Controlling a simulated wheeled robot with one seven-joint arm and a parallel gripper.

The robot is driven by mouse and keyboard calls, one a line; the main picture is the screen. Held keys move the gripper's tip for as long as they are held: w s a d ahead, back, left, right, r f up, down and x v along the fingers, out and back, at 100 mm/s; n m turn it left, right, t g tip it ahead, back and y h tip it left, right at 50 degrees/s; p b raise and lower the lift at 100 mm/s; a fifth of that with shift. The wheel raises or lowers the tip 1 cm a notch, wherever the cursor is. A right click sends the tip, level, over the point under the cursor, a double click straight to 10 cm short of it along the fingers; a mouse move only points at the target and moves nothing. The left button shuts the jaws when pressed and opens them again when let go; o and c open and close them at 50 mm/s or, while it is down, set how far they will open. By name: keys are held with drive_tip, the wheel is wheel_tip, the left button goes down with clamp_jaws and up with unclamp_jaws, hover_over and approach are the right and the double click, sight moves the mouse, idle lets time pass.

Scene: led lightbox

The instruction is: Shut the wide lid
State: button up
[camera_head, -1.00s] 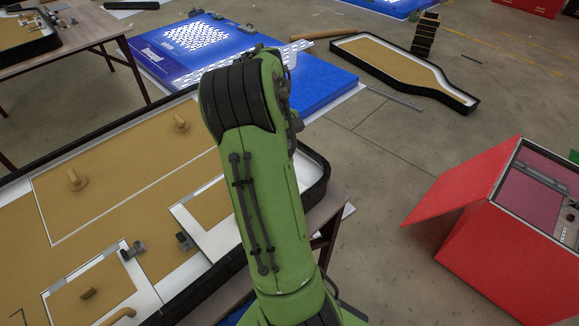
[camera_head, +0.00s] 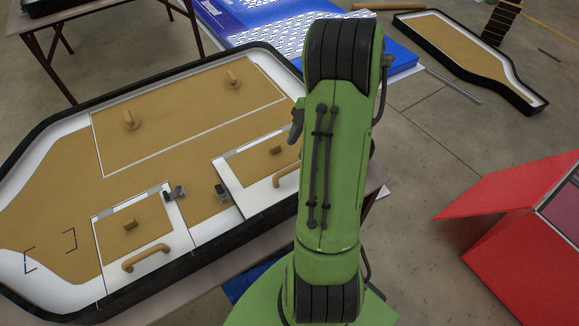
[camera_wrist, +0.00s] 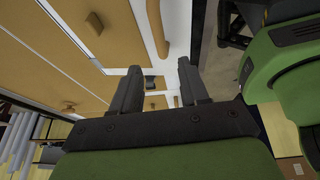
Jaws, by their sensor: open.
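The lightbox (camera_head: 60,161) is a tan and white case with a black rim on a table. Its wide panel (camera_head: 185,120), likely the wide lid, has two round knobs and a thin white outline. It looks about flat; I cannot tell whether it sits fully down. Two smaller lids, a left one (camera_head: 110,225) and a right one (camera_head: 240,168), each have a block and a curved handle. My gripper (camera_wrist: 160,66) is open and empty in the wrist view, near white and tan panels and a curved handle (camera_wrist: 155,30). My arm hides it in the head view.
Two dark latches, one left (camera_head: 176,192) and one right (camera_head: 221,193), stand between the smaller lids. A red box (camera_head: 500,205) is on the floor at right. A black-rimmed tan board (camera_head: 460,52) and a blue board (camera_head: 400,50) lie behind. Floor between board and red box is clear.

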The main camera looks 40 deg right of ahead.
sight(287, 169)
drive_tip(key=b+x, duration=0.1)
drive_tip(key=x, duration=0.7)
drive_tip(key=shift+d+r, duration=0.1)
clamp_jaws()
